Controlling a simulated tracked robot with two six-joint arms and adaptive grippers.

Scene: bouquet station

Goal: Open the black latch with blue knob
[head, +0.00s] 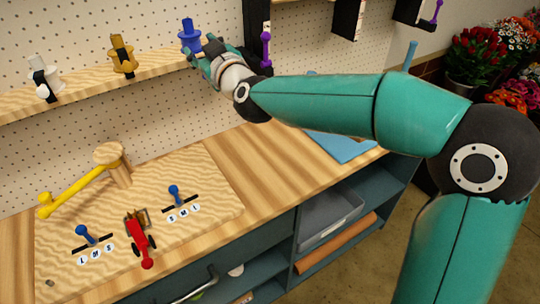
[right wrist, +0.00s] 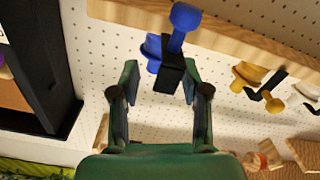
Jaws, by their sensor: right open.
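The black latch (right wrist: 171,73) with its blue knob (right wrist: 185,16) is mounted on a blue body (right wrist: 152,50) at the wooden shelf. In the head view the blue fixture (head: 190,35) stands at the right part of the shelf, partly hidden by my right gripper (head: 205,58). In the right wrist view my right gripper (right wrist: 160,82) is open, with one finger on each side of the black latch; I cannot tell whether either touches it. The knob lies beyond the fingertips. My left gripper is not in view.
A gold fixture (head: 123,54) and a white fixture (head: 42,78) stand along the same shelf. A black upright (right wrist: 38,75) stands beside the blue fixture. Below, a wooden board (head: 205,230) bears blue levers, a red toggle and a yellow-handled lever.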

